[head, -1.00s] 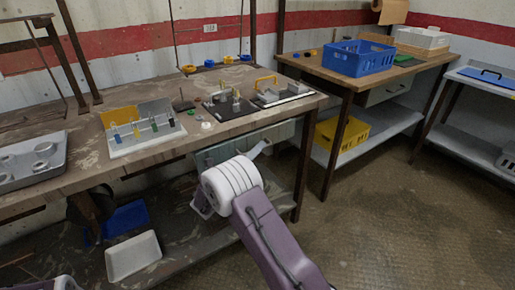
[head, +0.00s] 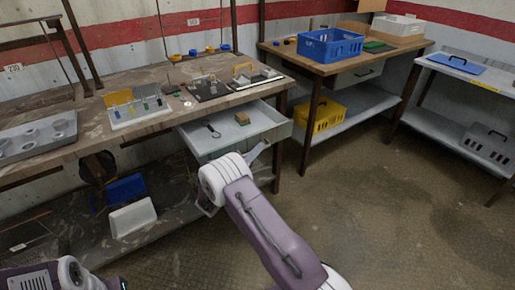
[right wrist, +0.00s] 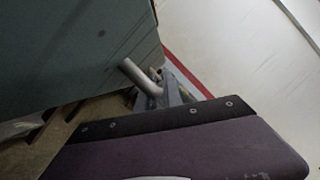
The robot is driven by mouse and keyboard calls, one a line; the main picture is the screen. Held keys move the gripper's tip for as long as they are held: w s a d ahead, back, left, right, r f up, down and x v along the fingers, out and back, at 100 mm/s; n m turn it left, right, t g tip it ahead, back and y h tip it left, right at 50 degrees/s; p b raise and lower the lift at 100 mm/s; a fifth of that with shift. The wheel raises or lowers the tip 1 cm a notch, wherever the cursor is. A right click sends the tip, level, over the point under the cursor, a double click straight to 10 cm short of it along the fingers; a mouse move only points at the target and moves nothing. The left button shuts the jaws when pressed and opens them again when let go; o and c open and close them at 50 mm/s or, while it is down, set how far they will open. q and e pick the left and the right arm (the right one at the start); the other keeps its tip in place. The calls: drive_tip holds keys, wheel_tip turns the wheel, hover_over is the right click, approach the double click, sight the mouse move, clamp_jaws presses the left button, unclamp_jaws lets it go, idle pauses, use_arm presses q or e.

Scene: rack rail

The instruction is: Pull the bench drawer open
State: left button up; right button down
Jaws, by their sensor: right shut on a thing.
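The bench drawer (head: 225,141) is a pale grey-green box under the left workbench. It stands pulled out, with its inside showing. My right gripper (head: 257,151) is at the outer face of the drawer front, shut on the drawer handle, which my wrist mostly hides in the head view. In the right wrist view the silver handle (right wrist: 140,77) shows beside the drawer front (right wrist: 75,45), with my gripper (right wrist: 172,90) at it. Part of my left arm shows at the lower left of the head view; its gripper is not visible.
In the drawer lie a small block (head: 242,118) and a dark-handled item (head: 212,130). The bench top (head: 95,127) above carries a tray and fixtures. A white bin (head: 132,219) stands on the lower shelf. The floor (head: 400,215) to the right is clear.

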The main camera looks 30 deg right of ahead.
drive_tip(key=shift+s, duration=0.3)
drive_tip(key=c, duration=1.8)
unclamp_jaws()
drive_tip(key=shift+o, duration=0.2)
drive_tip(key=p+v, duration=0.1)
drive_tip(key=v, duration=0.8)
